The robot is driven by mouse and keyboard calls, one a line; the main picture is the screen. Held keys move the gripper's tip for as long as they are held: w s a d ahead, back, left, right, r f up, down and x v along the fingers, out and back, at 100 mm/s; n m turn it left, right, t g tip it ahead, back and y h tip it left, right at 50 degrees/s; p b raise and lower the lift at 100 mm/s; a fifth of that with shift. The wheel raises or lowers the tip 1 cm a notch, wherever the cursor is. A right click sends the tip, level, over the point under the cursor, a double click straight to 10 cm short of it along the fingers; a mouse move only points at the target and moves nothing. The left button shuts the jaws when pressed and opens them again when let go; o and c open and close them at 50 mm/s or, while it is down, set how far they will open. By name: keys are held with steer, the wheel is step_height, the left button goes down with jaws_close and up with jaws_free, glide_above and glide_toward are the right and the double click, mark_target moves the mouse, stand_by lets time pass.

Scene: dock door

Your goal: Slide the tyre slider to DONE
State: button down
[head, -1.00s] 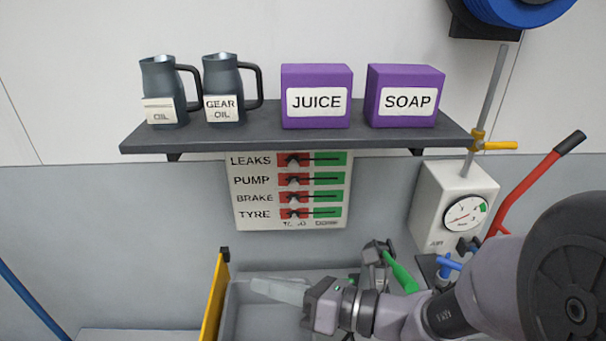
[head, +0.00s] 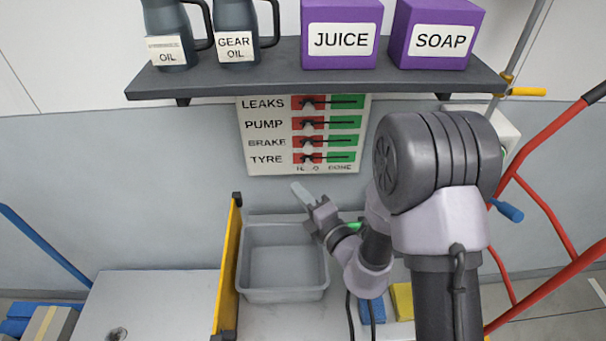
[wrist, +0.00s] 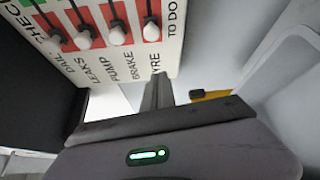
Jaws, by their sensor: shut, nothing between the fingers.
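The checklist board (head: 244,135) hangs on the wall under the shelf, with rows LEAKS, PUMP, BRAKE and TYRE. The tyre slider knob (head: 306,159) is in the bottom row, on the red TO DO side; the green DONE patch (head: 340,157) is to its right. In the wrist view the tyre knob (wrist: 151,30) is the rightmost white knob, on its red patch. My gripper (head: 297,187) is shut and empty, its tip just below the board's lower edge, apart from the knob. In the wrist view my gripper (wrist: 158,90) points toward the TYRE label.
The shelf (head: 300,75) above the board holds two oil jugs and purple JUICE and SOAP boxes. A grey bin (head: 283,290) and yellow panel (head: 228,265) are below. A red hand-truck frame (head: 545,215) stands at right. The other sliders also sit on red.

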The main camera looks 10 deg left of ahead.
mark_target(308, 163)
steer(key=w, duration=0.2)
steer(key=w+b, duration=0.1)
steer(key=w, duration=0.3)
steer(key=shift+a+r+b, duration=0.15)
steer(key=shift+a+b, duration=0.15)
